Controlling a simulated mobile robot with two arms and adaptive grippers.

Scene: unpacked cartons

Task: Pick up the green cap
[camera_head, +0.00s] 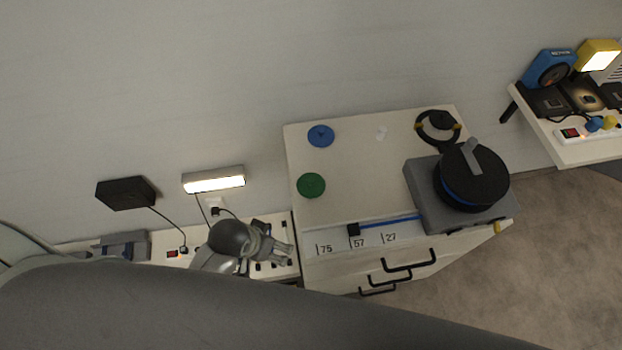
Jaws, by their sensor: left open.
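The green cap (311,186) is a flat round disc lying on the white cabinet top, near its left edge. My left gripper (284,253) is at the lower left of the cabinet, below and left of the green cap and apart from it. Its fingers are open with nothing seen between them. A large grey part of my own body fills the bottom of the view. My right gripper does not show.
A blue disc (321,136) lies behind the green cap. A grey device with a black round top (473,178) stands at the cabinet's right. A black ring (437,127) lies behind it. The cabinet top (360,180) is clear in the middle.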

